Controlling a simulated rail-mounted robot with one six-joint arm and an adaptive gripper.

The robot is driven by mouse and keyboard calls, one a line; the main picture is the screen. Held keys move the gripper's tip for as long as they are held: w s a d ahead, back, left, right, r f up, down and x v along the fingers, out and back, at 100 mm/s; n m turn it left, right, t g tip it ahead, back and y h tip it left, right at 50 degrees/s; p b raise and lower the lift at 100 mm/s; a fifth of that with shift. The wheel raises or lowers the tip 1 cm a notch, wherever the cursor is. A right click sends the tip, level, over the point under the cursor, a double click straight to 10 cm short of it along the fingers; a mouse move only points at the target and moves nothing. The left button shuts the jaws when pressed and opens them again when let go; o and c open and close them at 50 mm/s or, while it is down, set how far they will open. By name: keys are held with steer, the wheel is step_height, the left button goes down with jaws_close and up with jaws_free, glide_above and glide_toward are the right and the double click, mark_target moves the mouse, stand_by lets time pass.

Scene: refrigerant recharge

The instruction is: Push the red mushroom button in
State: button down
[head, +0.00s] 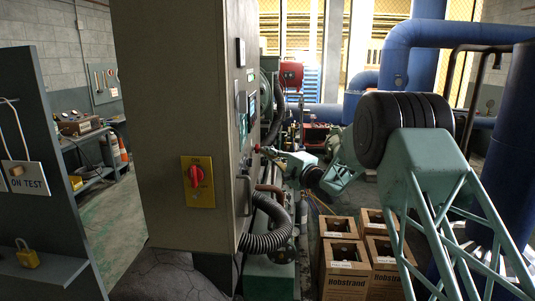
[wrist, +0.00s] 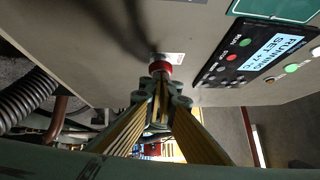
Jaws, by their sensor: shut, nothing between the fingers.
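The red mushroom button (wrist: 160,68) sticks out from a pale plate on the grey cabinet's panel face, near the top middle of the wrist view. In the head view it is a small red spot (head: 257,148) on the cabinet's right side. My gripper (wrist: 160,88) is shut and empty, its fingertips together right in front of the button and overlapping its lower edge in the picture. I cannot tell whether the tips touch it or how far in the button is. In the head view my gripper (head: 270,151) reaches left to the cabinet side.
A control panel with a lit display (wrist: 275,52) and small buttons lies right of the button. A ribbed hose (wrist: 32,95) hangs at the left. A red rotary switch (head: 197,176) is on the cabinet's front. Cardboard boxes (head: 343,268) stand on the floor below my arm.

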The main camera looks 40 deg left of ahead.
steer(key=shift+s+a+r+p, duration=0.25)
steer(key=shift+s+a+p, duration=0.15)
steer(key=shift+a+p, duration=0.3)
steer(key=shift+s+r, duration=0.1)
stand_by(0.4)
steer(key=w+p+v, duration=0.1)
steer(key=w+v, duration=0.2)
steer(key=v, duration=1)
steer(key=shift+w+d+f+p, duration=0.25)
steer(key=shift+d+f+p, duration=0.1)
steer(key=shift+d, duration=0.15)
